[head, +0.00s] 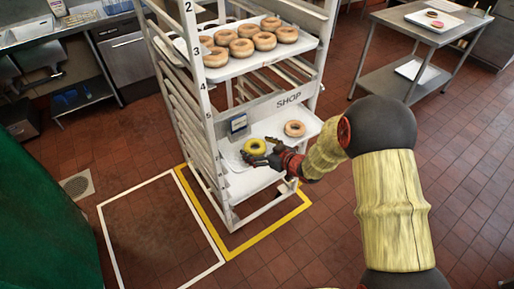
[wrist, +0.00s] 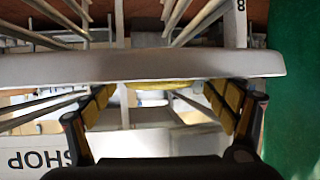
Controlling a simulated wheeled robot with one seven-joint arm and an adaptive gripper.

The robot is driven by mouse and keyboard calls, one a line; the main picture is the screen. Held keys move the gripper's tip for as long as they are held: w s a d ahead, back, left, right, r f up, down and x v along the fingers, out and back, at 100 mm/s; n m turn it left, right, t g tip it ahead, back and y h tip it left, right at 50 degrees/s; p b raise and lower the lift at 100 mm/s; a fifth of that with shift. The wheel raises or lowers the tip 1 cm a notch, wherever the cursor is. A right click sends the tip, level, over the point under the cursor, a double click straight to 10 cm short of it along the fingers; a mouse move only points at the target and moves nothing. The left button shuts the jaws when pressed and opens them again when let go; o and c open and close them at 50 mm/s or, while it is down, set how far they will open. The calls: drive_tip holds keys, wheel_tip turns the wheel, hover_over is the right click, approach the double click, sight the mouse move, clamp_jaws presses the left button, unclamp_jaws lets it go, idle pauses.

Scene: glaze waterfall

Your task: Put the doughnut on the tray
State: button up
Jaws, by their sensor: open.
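In the wrist view my gripper (wrist: 160,98) is open, one finger on each side of a yellow strip of the doughnut (wrist: 160,85) along the tray edge (wrist: 140,67). Contact cannot be told. Another white tray (head: 425,22) on the steel table at the right holds a pinkish doughnut (head: 432,14) and another item.
The white rack (head: 208,120) has upright posts close around my gripper. Its upper tray (head: 222,73) holds several glazed doughnuts (head: 241,48). The steel table (head: 403,25) has a lower shelf with a white sheet or tray. Red tiled floor between rack and table is clear.

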drive_tip(key=p+v, duration=0.3)
drive_tip(key=v, duration=0.9)
drive_tip(key=w+d+r+m+t+h, duration=0.1)
drive_tip(key=w+d+r+m+h, duration=0.15)
drive_tip(key=d+r+h, duration=0.4)
drive_tip(key=s+d+r+m+h, duration=0.1)
drive_tip(key=s+d+r+h, duration=0.1)
drive_tip(key=s+d+r, duration=0.3)
drive_tip(key=s+d+r+m+h, duration=0.1)
drive_tip(key=s+d+r+m, duration=0.15)
drive_tip(key=r, duration=0.45)
drive_tip(key=s+a+r+m+g, duration=0.1)
drive_tip(key=s+r+g, duration=0.1)
drive_tip(key=s, duration=1)
drive_tip(key=s+a+r+m+g, duration=0.1)
drive_tip(key=s+a+r+g, duration=0.1)
drive_tip(key=s, duration=1)
drive_tip(key=shift+s+r+g, duration=0.25)
drive_tip(key=shift+r+g, duration=0.25)
drive_tip(key=shift+g, duration=0.3)
